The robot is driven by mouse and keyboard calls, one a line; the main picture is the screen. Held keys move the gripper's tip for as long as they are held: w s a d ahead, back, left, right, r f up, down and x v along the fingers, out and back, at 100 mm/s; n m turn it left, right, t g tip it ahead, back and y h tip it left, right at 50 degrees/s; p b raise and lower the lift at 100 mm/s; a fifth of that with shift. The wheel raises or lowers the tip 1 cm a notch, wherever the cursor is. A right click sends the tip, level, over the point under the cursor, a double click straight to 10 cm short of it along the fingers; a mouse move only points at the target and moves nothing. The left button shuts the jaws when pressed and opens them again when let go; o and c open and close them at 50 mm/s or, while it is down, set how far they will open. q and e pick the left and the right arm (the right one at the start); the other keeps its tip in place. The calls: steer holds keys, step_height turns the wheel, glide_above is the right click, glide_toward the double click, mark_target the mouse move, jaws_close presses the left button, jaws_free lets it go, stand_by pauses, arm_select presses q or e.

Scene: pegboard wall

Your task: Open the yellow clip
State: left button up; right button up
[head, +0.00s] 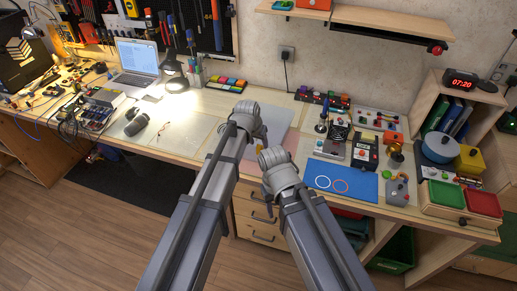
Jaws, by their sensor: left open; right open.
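My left gripper (258,137) is over the middle of the workbench, above a pale grey mat, seen from behind. My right gripper (266,156) is just below and to the right of it, close to the bench's front edge. Both are open, but their fingers are mostly hidden by my own wrists. A small yellow-orange patch (258,147) shows between the two grippers. It is too small and too covered to tell whether it is the yellow clip. I cannot make out the clip clearly elsewhere.
A lit lamp (176,84) and laptop (136,58) stand left. The bench between is fairly clear.

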arm_select(q)
steer(key=shift+w+d+f, duration=0.1)
steer(key=shift+w+f, duration=0.05)
steer(key=shift+f, duration=0.2)
jaws_close()
stand_by(0.4)
